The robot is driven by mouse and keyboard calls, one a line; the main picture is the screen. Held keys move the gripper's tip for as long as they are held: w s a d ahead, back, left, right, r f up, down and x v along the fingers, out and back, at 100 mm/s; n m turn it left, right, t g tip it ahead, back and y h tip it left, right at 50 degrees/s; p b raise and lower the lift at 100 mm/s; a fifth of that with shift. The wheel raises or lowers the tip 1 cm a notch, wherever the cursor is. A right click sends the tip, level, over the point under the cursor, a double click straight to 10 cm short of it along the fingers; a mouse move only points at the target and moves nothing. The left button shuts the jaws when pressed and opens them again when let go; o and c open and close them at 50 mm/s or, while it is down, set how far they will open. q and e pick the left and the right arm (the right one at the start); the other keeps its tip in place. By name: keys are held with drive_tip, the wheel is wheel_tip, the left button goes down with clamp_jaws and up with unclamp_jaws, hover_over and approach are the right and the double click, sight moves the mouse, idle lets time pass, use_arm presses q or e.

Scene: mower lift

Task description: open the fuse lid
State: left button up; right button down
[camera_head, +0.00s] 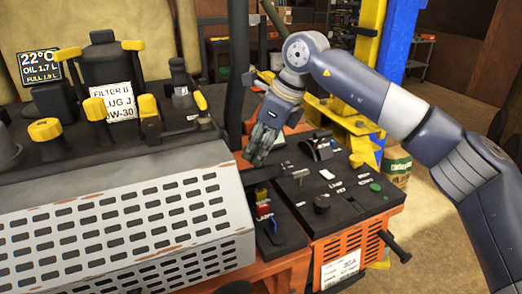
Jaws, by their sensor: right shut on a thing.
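My right gripper (256,158) reaches down from the upper right over the control panel. Its dark fingers are shut on the fuse lid (266,173), a black flap at the panel's left side. The lid stands raised above the fuse box, and coloured fuses (263,211) in red, yellow and blue show below it. The gripper's fingers hide part of the lid's edge, and I cannot tell its exact angle. My left gripper is not in view.
The black control panel (345,203) has knobs, a green button (375,187) and a white switch. A perforated grey cover (120,225) fills the left front. Yellow-capped parts (45,129) stand behind it. A black handle (395,246) juts out at the lower right.

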drive_tip(key=shift+w+f, duration=0.15)
drive_tip(key=shift+f, duration=0.3)
drive_tip(key=c, duration=1.6)
unclamp_jaws()
drive_tip(key=shift+c, duration=0.2)
drive_tip(key=shift+o, duration=1)
drive_tip(key=shift+w+f, duration=0.1)
drive_tip(key=shift+w, duration=0.05)
drive_tip(key=shift+w+f, duration=0.1)
drive_tip(key=shift+w, duration=0.1)
drive_tip(key=shift+w+a, duration=0.1)
drive_tip(key=shift+a, duration=0.1)
drive_tip(key=v, duration=1.2)
drive_tip(key=shift+r, duration=0.2)
drive_tip(key=shift+a, duration=0.1)
